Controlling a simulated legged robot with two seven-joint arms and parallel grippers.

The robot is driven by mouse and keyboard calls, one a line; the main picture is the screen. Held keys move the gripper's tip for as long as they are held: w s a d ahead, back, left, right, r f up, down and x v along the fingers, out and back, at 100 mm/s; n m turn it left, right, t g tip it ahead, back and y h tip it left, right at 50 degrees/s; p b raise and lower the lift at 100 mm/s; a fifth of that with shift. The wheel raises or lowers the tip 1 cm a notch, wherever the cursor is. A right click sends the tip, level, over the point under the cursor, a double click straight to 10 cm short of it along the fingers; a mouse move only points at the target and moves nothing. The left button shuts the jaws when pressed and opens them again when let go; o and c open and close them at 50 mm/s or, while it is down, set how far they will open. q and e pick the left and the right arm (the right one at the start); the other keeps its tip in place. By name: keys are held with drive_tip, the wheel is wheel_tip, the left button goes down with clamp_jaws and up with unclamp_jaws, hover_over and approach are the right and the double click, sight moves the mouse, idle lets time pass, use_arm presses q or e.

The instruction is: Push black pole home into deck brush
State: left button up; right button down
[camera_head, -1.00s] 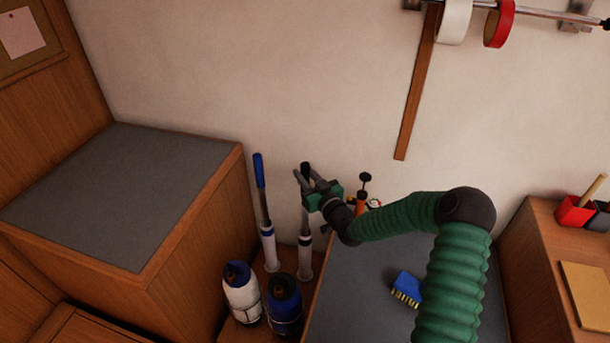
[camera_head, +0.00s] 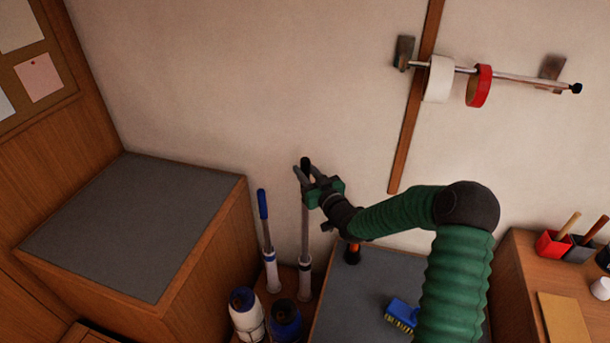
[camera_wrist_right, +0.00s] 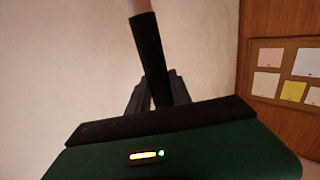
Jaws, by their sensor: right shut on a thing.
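The black pole shows as a grey shaft (camera_head: 305,229) with a black top, standing nearly upright near the wall. My right gripper (camera_head: 306,178) is shut on its upper part. In the right wrist view the black grip (camera_wrist_right: 151,58) passes between the fingers (camera_wrist_right: 158,97). The pole's lower end is hidden in the white holder (camera_head: 305,282). The deck brush (camera_head: 402,313), a blue block with yellow bristles, lies on the grey bench top, partly beside my right arm. The pole and brush are well apart. My left gripper is out of view.
A blue-topped pole (camera_head: 263,205) stands in another white holder (camera_head: 271,270) just left. Two bottles (camera_head: 246,315) stand below. A grey-topped cabinet (camera_head: 130,225) is at left. A wall rail (camera_head: 520,79) carries tape rolls. An orange item (camera_head: 353,252) is behind my arm.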

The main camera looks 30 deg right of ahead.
wheel_tip(320, 180, up, 16)
drive_tip(key=p, duration=1)
drive_tip(key=shift+f, duration=0.15)
